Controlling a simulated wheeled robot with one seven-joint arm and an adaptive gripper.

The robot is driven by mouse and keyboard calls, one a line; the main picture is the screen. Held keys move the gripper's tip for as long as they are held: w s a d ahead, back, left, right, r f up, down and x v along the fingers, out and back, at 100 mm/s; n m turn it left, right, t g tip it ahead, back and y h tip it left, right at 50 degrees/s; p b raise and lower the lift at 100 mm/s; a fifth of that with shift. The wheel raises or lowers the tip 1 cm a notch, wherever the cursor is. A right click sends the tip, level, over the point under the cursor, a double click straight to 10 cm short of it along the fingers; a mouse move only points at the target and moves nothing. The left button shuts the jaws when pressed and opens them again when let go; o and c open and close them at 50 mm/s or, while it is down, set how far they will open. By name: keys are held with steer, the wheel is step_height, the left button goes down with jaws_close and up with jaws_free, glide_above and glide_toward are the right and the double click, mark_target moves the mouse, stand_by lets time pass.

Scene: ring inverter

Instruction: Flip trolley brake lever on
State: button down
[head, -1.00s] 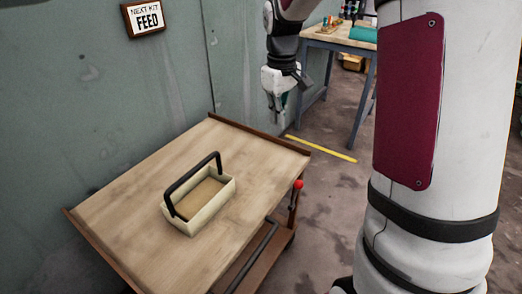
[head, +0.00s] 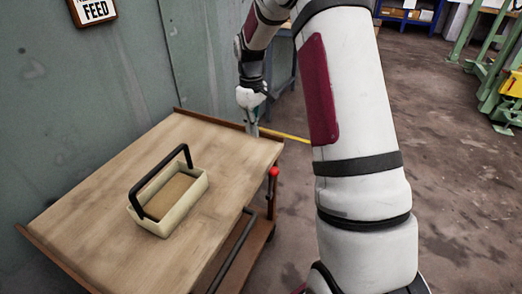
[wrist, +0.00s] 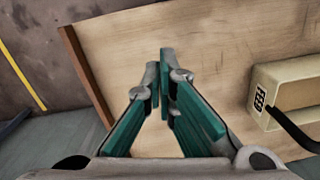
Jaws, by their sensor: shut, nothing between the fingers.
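The trolley (head: 120,232) has a wooden top with a raised brown edge at its far end. Its brake lever (head: 273,186) has a red knob and stands upright by the right side of the trolley, near the far corner. The lever does not show in the wrist view. My gripper (head: 252,132) is shut and empty above the far end of the trolley, behind and to the left of the red knob and apart from it. In the wrist view my gripper's teal fingers (wrist: 165,85) come together over the wooden top (wrist: 215,40).
A cream tote (head: 187,209) with a black handle stands on the trolley top, and it also shows in the wrist view (wrist: 270,85). A dark push bar (head: 234,250) runs along the trolley's right side. A wall is on the left. The floor (head: 460,200) to the right is clear.

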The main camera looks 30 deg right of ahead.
mark_target(264, 165)
steer(key=f, duration=0.3)
steer(key=f+b, duration=0.1)
steer(key=f, duration=0.2)
steer(key=f+b, duration=0.1)
steer(key=f, duration=0.2)
steer(key=shift+s+a, duration=0.1)
steer(key=shift+s, duration=0.2)
steer(key=s, duration=0.1)
steer(key=s+d+f+b, duration=0.1)
steer(key=shift+s+f, duration=0.15)
steer(key=shift+s, duration=0.15)
steer(key=shift+s+d+f, duration=0.1)
steer(key=shift+s+d, duration=0.05)
steer(key=shift+s, duration=0.4)
steer(key=shift+s+d, duration=0.2)
steer(key=shift+s, duration=0.2)
